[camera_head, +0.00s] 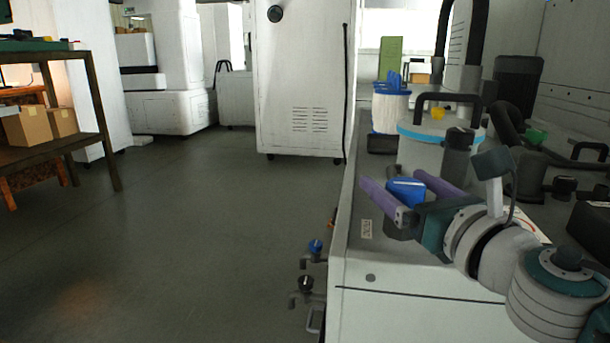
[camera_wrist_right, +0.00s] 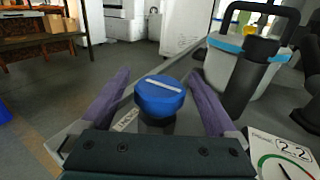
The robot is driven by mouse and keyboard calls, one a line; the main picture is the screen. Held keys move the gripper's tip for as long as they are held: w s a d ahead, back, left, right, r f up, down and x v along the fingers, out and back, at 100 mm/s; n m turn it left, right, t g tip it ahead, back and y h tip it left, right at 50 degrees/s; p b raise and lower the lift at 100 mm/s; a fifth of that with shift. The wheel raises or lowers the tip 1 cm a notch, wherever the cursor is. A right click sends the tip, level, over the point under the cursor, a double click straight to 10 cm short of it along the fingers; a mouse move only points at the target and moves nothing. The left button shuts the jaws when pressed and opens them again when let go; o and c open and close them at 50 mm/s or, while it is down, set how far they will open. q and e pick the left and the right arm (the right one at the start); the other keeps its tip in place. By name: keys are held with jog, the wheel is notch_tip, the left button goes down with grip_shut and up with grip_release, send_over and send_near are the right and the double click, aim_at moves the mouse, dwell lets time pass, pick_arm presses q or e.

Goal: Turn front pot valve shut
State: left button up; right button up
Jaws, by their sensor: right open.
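In the right wrist view the round blue knob (camera_wrist_right: 160,102) has a white line on top, running crosswise and slightly down to the right. The purple fingers of my right gripper (camera_wrist_right: 160,76) are open on either side of it, with visible gaps. A small label lies beside the valve, partly hidden. My left gripper is out of view.
A grey pot (camera_head: 420,150) with a blue rim and black handle stands just behind the valve. A dial gauge (camera_wrist_right: 285,158) is at right in the wrist view. Small taps (camera_head: 306,284) stick out from the bench's left side. The floor to the left is clear.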

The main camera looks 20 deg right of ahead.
jog(key=shift+w, duration=1.1)
jog(key=c, duration=1.4)
jog(key=shift+o, duration=0.2)
